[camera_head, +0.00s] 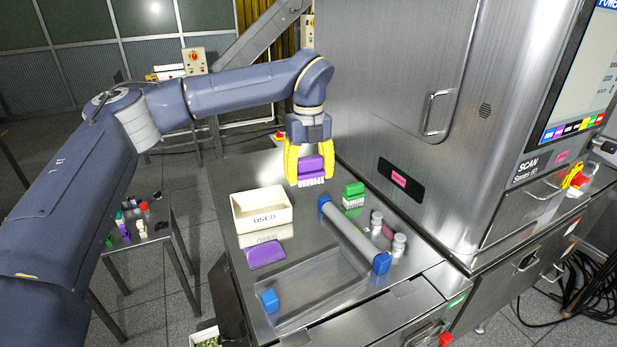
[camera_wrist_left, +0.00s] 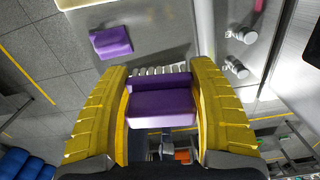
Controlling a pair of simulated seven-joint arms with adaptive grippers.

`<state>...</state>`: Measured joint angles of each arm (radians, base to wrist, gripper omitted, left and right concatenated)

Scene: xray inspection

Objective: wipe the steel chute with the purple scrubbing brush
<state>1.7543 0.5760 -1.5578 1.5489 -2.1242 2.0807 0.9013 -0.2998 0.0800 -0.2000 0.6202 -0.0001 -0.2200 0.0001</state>
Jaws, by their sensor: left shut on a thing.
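My left gripper (camera_head: 309,181) is shut on the purple scrubbing brush (camera_head: 312,165), with a yellow finger on each side of it. The brush's white bristles point down over the far part of the steel table. I cannot tell whether they touch the steel. In the left wrist view the purple brush (camera_wrist_left: 162,105) sits between the yellow fingers of the left gripper (camera_wrist_left: 162,85), bristles at its far edge. A shallow steel tray-like recess (camera_head: 318,284), perhaps the chute, lies in the near part of the table. My right gripper is out of view.
A white box marked USED (camera_head: 262,220) stands left, with a purple block (camera_head: 266,254) in front.

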